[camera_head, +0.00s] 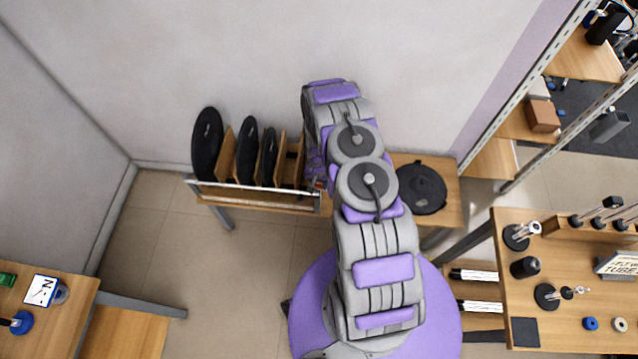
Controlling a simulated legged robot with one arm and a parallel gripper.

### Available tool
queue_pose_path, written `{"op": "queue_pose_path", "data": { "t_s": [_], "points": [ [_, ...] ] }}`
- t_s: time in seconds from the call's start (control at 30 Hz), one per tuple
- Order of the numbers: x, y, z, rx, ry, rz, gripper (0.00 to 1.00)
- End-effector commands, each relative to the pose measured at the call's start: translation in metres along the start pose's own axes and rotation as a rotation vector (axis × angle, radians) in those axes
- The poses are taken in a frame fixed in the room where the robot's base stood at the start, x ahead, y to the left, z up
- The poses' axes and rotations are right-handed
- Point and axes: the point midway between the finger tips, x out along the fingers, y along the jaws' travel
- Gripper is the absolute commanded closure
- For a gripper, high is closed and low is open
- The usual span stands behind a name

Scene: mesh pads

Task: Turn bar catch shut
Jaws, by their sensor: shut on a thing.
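A wooden rack (255,199) stands against the back wall with several black round pads (207,145) upright between its wooden dividers. A pale bar (250,187) runs along the rack's front, across the lower part of the pads. The bar catch (319,186), a small part with a bit of red, shows at the bar's right end. My gripper (315,178) is at that end, shut on the catch. My arm hides most of the fingers, and the catch is too small to tell its exact angle.
A black round pad (421,188) lies flat on the wooden bench right of my arm. A metal-framed shelf (530,85) stands at the right. A table with small parts (590,265) is at the lower right, another (40,300) at the lower left. Floor is clear left of centre.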

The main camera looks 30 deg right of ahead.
Motion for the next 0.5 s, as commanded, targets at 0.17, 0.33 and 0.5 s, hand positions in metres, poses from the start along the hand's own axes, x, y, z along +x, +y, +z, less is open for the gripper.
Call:
{"op": "queue_pose_path", "data": {
  "t_s": [0.17,0.33,0.5],
  "points": [
    [0.0013,-0.0007,-0.0009,0.102,0.003,-0.001,0.94],
    [0.0014,-0.0011,-0.0012,0.246,0.005,-0.002,0.94],
    [0.0022,-0.0006,0.0002,0.409,0.003,-0.002,0.94]
  ]
}}
